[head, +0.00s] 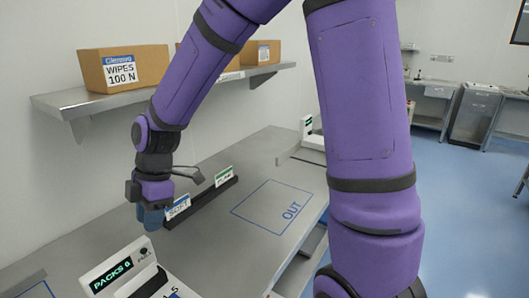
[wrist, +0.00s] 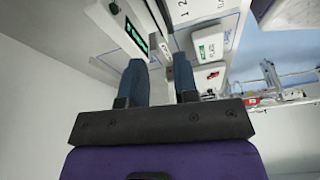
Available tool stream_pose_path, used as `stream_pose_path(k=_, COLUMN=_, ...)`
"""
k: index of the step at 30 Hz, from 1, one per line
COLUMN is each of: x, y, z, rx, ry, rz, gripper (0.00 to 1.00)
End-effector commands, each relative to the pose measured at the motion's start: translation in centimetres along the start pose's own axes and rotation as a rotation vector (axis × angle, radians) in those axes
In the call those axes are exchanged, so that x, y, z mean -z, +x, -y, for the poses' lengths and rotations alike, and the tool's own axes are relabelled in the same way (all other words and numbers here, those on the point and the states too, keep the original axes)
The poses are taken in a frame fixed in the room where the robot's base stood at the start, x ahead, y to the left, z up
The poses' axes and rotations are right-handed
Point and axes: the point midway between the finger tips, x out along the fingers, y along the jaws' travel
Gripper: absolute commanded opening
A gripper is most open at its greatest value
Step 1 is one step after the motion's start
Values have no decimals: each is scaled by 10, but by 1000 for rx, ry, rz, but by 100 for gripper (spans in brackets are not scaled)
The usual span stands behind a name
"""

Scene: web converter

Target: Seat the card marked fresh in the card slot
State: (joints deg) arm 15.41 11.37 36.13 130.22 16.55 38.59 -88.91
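Two cards stand in a long black rack on the metal bench in the head view. One is a blue-and-white card (head: 178,207) at the rack's near end; the other is a green-and-white card (head: 223,176) at its far end. Their lettering is too small to read surely, so I cannot tell which is marked fresh. My gripper (head: 152,221) points down just left of the blue-and-white card. In the wrist view my gripper (wrist: 159,68) has its two dark blue fingers apart, with no card seen between them. I cannot clearly make out the card slot.
A white unit (head: 112,267) with a green "PACKS 0" display stands at the near left. A blue outline marked OUT (head: 268,206) encloses bare bench right of the black rack (head: 208,204). A wall shelf (head: 180,90) with cardboard boxes (head: 123,67) hangs above.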

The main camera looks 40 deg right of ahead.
Motion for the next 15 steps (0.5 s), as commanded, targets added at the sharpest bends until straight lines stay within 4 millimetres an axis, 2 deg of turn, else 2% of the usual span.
stream_pose_path(k=15, x=-40, y=-97, z=60, rx=-243, ry=574, rz=158, gripper=28)
